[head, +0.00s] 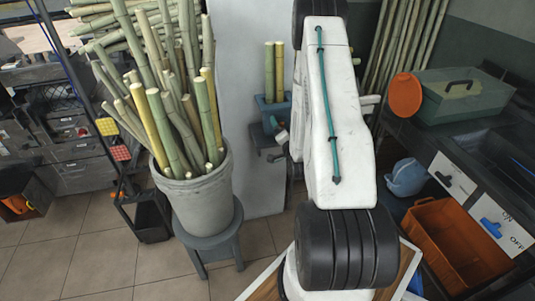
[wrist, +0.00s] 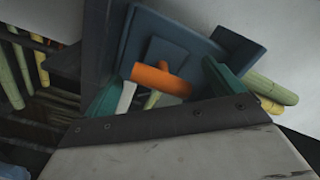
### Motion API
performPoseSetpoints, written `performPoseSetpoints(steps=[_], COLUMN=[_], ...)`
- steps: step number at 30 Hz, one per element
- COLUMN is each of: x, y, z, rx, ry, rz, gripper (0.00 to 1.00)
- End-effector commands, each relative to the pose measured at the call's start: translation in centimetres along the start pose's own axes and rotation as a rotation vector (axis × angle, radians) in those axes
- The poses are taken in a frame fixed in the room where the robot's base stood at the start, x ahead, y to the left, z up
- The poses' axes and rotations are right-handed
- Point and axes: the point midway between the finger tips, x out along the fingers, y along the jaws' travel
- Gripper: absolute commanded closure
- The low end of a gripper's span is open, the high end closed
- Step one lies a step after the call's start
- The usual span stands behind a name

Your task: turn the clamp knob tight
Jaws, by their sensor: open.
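In the wrist view, an orange cylindrical knob (wrist: 158,80) stands out from a dark blue clamp (wrist: 190,42). My gripper (wrist: 163,88) is open, with one teal fingertip on the left of the knob and one on the right. The fingers look apart from the knob, but I cannot tell how far they reach along it. In the head view, the blue clamp (head: 271,110) is by the pale wall panel and holds two upright cane pieces (head: 274,70). My white arm hides most of my gripper there, and the knob is too small to make out surely.
A grey bucket (head: 203,205) full of canes stands on a stool (head: 213,245) at left. A dark bracket (head: 268,142) juts out below the clamp. Tiled floor is free at lower left.

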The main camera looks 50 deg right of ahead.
Motion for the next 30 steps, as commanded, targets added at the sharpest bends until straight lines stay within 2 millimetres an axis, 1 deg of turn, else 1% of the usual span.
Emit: performPoseSetpoints(steps=[3,20,24,30], x=[0.0,0.1,-2.9,-6.5], y=[-0.1,-0.4,-0.3,-0.2], z=[0.1,0.1,0.1,0.1], rx=[-0.157,-0.924,-0.928,-0.926], ry=[-0.001,0.003,0.0,0.001], rz=[-0.001,-0.005,-0.002,-0.002], gripper=[0.05,0.05,0.05,0.05])
